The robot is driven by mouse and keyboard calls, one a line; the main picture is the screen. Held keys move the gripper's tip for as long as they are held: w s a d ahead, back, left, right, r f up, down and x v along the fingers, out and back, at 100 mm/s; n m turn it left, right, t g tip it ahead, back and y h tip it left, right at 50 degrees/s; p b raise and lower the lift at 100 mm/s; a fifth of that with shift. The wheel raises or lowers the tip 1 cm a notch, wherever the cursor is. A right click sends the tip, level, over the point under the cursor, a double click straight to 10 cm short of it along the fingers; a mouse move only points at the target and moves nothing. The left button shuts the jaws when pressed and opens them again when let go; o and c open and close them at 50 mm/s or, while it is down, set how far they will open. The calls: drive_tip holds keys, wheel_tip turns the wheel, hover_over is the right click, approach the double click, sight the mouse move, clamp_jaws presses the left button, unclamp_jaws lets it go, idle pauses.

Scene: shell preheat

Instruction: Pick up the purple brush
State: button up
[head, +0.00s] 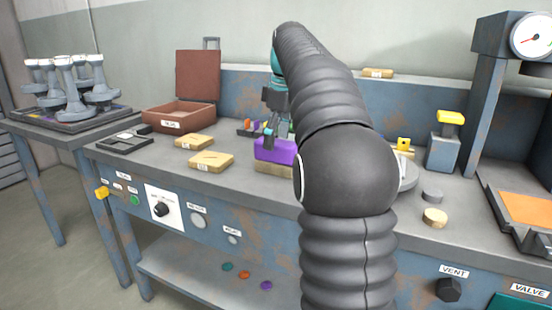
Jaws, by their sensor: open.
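The purple brush (274,151) is a purple block with a tan lower part, standing on the bench left of my arm. Its right end is hidden behind my arm. My gripper (268,131) is open and points down just above the brush's top. One finger shows at its left side; the other is hard to make out. I cannot tell whether the fingers touch the brush.
Two tan blocks (211,161) lie left of the brush. Behind them stands an open brown case (178,115). A rack with small coloured items (250,127) sits behind the gripper. A grey post with a yellow top (443,150) and round pieces (435,217) are at right.

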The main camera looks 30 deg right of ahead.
sight(275, 158)
drive_tip(key=shift+w+a+f+b, duration=0.1)
drive_tip(key=shift+f+b, duration=0.1)
drive_tip(key=shift+f, duration=0.75)
drive_tip(key=shift+w+d+f+b, duration=0.1)
drive_tip(key=shift+f+b, duration=0.1)
drive_tip(key=shift+f, duration=0.8)
drive_tip(key=shift+w+a+f+b, duration=0.1)
drive_tip(key=shift+f+b, duration=0.1)
drive_tip(key=shift+f, duration=0.75)
drive_tip(key=c, duration=1.4)
